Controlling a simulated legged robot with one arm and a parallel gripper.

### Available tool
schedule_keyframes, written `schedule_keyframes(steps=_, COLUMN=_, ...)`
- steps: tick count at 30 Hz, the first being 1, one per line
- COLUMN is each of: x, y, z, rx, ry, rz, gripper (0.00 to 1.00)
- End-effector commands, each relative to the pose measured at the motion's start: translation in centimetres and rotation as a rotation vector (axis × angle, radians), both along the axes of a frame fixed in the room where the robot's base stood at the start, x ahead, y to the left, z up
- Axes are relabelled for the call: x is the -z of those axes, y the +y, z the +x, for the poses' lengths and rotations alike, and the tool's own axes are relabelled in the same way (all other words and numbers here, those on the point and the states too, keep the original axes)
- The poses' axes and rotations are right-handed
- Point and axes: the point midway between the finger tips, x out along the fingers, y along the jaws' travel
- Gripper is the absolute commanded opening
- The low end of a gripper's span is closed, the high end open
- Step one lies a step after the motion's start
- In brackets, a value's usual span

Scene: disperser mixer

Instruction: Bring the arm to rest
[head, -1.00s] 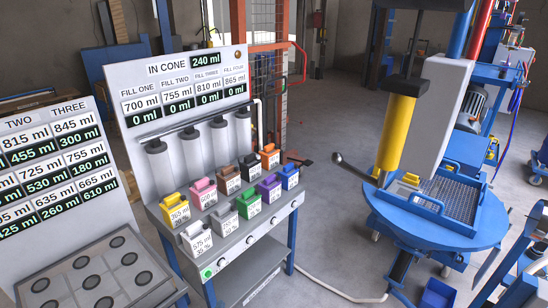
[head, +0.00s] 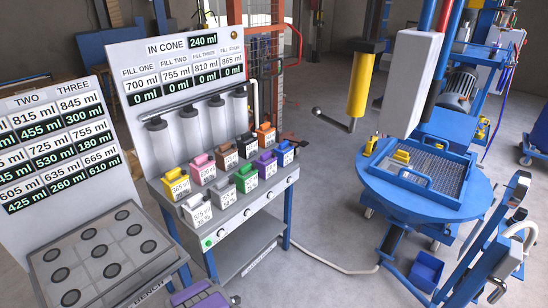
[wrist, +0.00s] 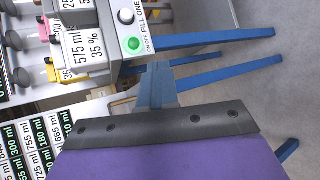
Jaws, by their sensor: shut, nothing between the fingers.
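My gripper (wrist: 158,82) shows in the wrist view with its blue-grey fingers together and nothing between them. Behind the fingers are a dark plate with bolts and a purple body. In the wrist view the fingers overlap the front of the bench (head: 285,185); whether they touch it cannot be told. A purple and grey part of my arm shows at the bottom edge of the head view; the fingers are hidden there.
Several coloured labelled blocks (head: 246,178) stand on the bench under the display panel (head: 150,75). A blue round table (head: 405,203) with a mesh tray (head: 440,172) stands right. Open floor (head: 320,220) lies between.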

Motion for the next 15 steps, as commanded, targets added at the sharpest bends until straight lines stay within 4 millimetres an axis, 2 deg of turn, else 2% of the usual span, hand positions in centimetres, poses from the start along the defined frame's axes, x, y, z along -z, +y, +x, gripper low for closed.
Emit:
schedule_keyframes(steps=9, x=-6.6, y=1.0, z=0.8, rx=0.101, ry=0.27, rz=0.318, gripper=0.0)
schedule_keyframes(steps=15, x=-11.8, y=0.3, z=0.3, rx=0.176, ry=0.446, rz=0.493, gripper=0.0)
